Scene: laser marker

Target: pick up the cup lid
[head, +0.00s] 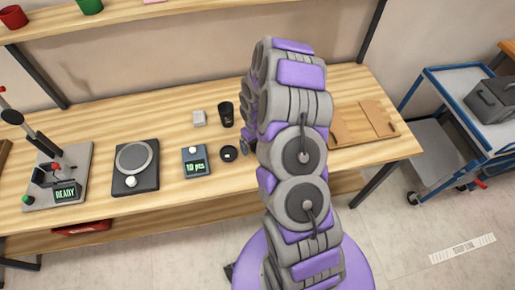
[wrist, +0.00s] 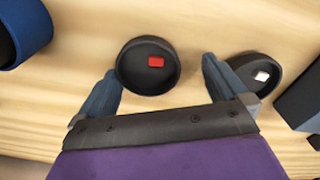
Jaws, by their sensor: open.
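In the wrist view, a round black lid (wrist: 135,82) with a raised rim and a small red mark lies on the wooden bench. My gripper (wrist: 160,82) is open, with one finger on each side of this lid; contact cannot be told. A second round black piece (wrist: 240,66) with a white mark lies just beyond the right finger, which partly covers it. In the head view, one black disc (head: 229,154) shows beside my arm, which hides most of my gripper. A black cup (head: 226,116) stands behind that disc.
A counter reading "10 pcs" (head: 195,161) stands left of the disc. A dark scale-like plate (head: 136,168) and a "READY" press (head: 60,175) stand further left. Brown boards (head: 362,122) lie at right. A blue cylinder (wrist: 22,35) shows at the wrist view's left.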

